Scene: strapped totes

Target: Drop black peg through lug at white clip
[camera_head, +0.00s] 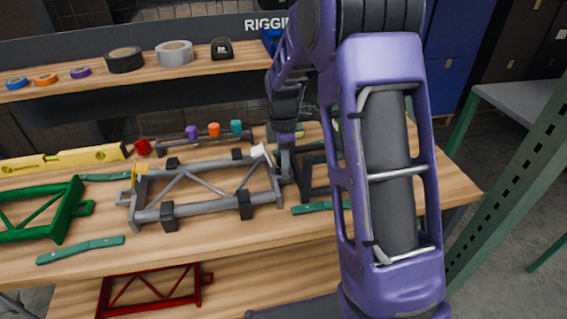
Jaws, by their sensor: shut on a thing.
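A grey truss frame (205,192) lies on the wooden bench, with black blocks along its front rail. The white clip (259,152) is at its upper right corner, and a yellow clip (137,170) is at its left end. My gripper (287,174) points down just right of the white clip, at the frame's right end. It is shut on a small dark thing, which appears to be the black peg; its outline is hard to tell from the fingers. The lug at the white clip is too small and partly covered by my gripper to make out.
Pegs with red, purple, orange and teal heads (236,127) stand behind the frame. Tape rolls (125,60) sit on the shelf.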

